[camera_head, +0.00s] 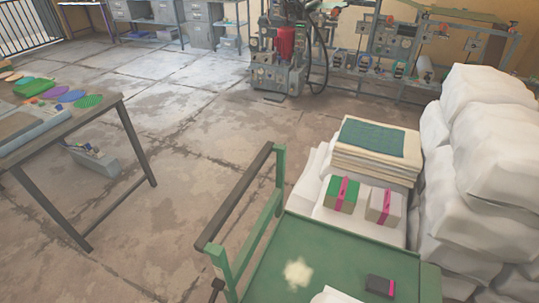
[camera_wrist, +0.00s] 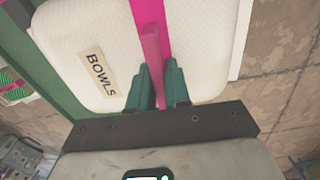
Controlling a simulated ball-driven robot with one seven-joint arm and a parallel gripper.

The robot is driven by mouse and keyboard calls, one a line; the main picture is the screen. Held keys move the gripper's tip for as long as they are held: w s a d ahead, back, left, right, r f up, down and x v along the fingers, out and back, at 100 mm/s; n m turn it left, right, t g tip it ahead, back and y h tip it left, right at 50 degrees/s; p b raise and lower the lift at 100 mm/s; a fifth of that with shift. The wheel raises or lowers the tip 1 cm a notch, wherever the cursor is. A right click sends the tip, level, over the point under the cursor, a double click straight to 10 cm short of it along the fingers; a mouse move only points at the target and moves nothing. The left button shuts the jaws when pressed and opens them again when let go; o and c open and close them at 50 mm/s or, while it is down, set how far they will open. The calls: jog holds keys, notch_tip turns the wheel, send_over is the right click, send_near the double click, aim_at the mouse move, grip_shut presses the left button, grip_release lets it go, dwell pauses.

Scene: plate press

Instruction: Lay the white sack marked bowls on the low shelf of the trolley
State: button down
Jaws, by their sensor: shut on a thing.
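The white sack marked BOWLS (camera_wrist: 205,45) fills the upper middle of the wrist view, with a pink band across it and a beige label on its left part. My gripper (camera_wrist: 158,88) has its two dark green fingers closed on the upright pink strip of the sack. The trolley (camera_head: 325,262) has a green top and a dark handle bar in the head view. A green surface, likely the trolley, shows beside the sack in the wrist view (camera_wrist: 50,35). A white corner at the bottom of the head view may be the sack. The low shelf cannot be made out.
A pale spill (camera_head: 298,272) and a dark block with a pink end (camera_head: 380,286) are on the trolley top. Behind it are pink-banded packs (camera_head: 341,195) and folded cloths (camera_head: 375,138). White sacks (camera_head: 490,150) are piled right; a table (camera_head: 70,125) stands left, with open floor between.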

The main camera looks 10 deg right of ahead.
aim_at(316, 291)
jog(key=w+m, duration=0.3)
jog(key=w, duration=0.2)
jog(key=w+d+r+m, duration=0.1)
jog(key=w+m, duration=0.2)
jog(key=w, duration=0.2)
jog(key=w+d+m, duration=0.1)
jog(key=w+m, duration=0.2)
jog(key=w, duration=0.3)
jog(key=shift+w+r, duration=0.1)
jog(key=shift+r, duration=0.25)
jog(key=shift+w+d+r+m, duration=0.1)
jog(key=shift+w+r+m, duration=0.1)
jog(key=shift+w+m, duration=0.3)
jog(key=shift+w, duration=0.1)
